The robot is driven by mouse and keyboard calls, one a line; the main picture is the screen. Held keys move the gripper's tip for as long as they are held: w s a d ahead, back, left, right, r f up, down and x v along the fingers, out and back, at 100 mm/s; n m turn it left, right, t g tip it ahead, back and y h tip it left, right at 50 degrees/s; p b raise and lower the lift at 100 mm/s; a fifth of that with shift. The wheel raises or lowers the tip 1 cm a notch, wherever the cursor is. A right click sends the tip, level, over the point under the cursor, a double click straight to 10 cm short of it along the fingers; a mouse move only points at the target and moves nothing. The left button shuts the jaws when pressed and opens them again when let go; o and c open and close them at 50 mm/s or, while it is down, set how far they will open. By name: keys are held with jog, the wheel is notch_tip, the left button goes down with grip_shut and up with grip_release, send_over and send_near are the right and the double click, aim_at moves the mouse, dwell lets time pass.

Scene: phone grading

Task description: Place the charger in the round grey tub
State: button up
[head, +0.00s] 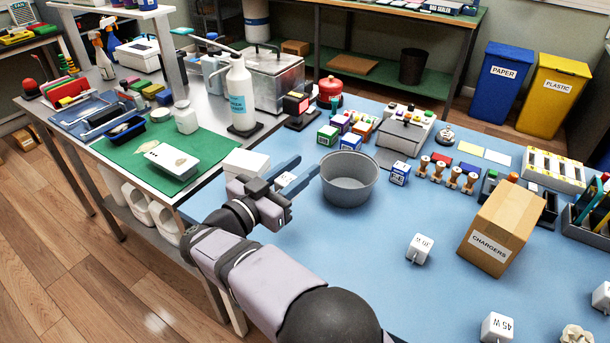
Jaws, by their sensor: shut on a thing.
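The round grey tub (349,192) stands upright on the blue mat, just right of my gripper, and looks empty. My gripper (305,168) is level with the tub's left side, its fingers pointing toward the tub. It is shut on a small white charger (286,179), mostly hidden between the fingers. Other white chargers lie on the mat: one (420,249) right of centre, one marked 45 W (497,328) at the bottom, and a white block (602,297) cut by the right edge. A cardboard box labelled CHARGERS (505,226) stands at the right.
A white box (246,163) stands left of my gripper. A blue-and-white cube (400,173) and several wooden-handled stamps (455,177) stand right of the tub. Small coloured boxes (350,139) stand behind it. The blue mat (350,245) in front is clear.

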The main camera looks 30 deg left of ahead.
jog(key=w+d+r+m+g+h+p, duration=0.1)
jog(key=w+d+r+h+p, duration=0.15)
jog(key=w+d+r, duration=0.4)
jog(key=w+d+r+m+h+p, duration=0.2)
jog(key=w+d+r+p, duration=0.1)
jog(key=w+d, duration=0.5)
jog(key=n+t+y, duration=0.1)
jog(key=n+y, duration=0.3)
jog(key=y, duration=0.2)
send_over(364, 164)
jog(key=s+d, duration=0.2)
jog(key=s, duration=0.3)
jog(key=shift+f, duration=6.5)
jog(key=shift+w+a, duration=0.15)
jog(key=shift+a, duration=0.05)
jog(key=shift+f, duration=0.1)
jog(key=shift+f+b, duration=0.55)
jog(key=o, duration=1.1)
